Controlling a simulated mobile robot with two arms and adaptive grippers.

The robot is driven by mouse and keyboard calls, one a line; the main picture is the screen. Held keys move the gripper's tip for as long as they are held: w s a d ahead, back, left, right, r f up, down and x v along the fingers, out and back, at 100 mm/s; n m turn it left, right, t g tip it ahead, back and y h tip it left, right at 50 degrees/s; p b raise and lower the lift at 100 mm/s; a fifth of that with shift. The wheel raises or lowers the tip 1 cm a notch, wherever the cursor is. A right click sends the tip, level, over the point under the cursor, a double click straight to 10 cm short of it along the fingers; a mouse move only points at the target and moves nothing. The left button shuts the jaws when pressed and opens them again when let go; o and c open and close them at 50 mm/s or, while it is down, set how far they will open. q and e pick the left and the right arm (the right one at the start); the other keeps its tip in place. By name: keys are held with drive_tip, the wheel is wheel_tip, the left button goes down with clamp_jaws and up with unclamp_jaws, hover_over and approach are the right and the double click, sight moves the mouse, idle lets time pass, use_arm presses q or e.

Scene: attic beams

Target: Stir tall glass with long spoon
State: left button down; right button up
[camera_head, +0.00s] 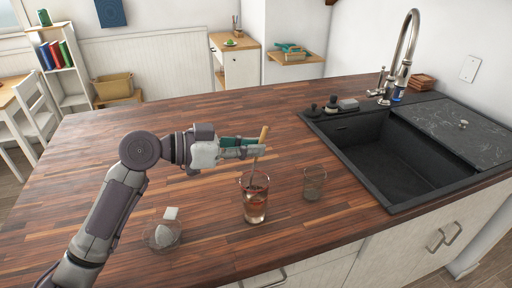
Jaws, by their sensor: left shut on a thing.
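A tall glass (255,204) stands upright on the wooden counter near the front edge, with reddish-brown contents low inside. My left gripper (258,149) is above the glass, shut on the long spoon (264,134). The spoon's tan handle end sticks up above the fingers, and its thin shaft runs down toward the glass mouth. The spoon's lower end is hard to make out, so I cannot tell how deep it sits in the glass. My right gripper is not in view.
A shorter glass (314,184) stands right of the tall glass. A clear round bowl (162,235) with white pieces is at the front left. A black sink (405,150) with a tall faucet (404,55) is at the right. The back left of the counter (150,115) is clear.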

use_arm(q)
drive_tip(key=shift+d, duration=0.9)
drive_tip(key=shift+w+a, duration=0.2)
drive_tip(key=shift+a, duration=0.05)
drive_tip(key=shift+s+a+b, duration=0.2)
drive_tip(key=shift+a+b, duration=0.2)
drive_tip(key=shift+a, duration=0.2)
idle(0.4)
drive_tip(key=shift+s+d+r+p, duration=0.1)
drive_tip(key=shift+s+d+p, duration=0.25)
drive_tip(key=shift+d, duration=0.2)
wheel_tip(320, 180, up, 8)
drive_tip(key=d+p, duration=0.1)
drive_tip(key=p, duration=0.5)
drive_tip(key=shift+w+d+r, duration=0.2)
drive_tip(key=shift+d+r, duration=0.05)
drive_tip(key=shift+d, duration=0.05)
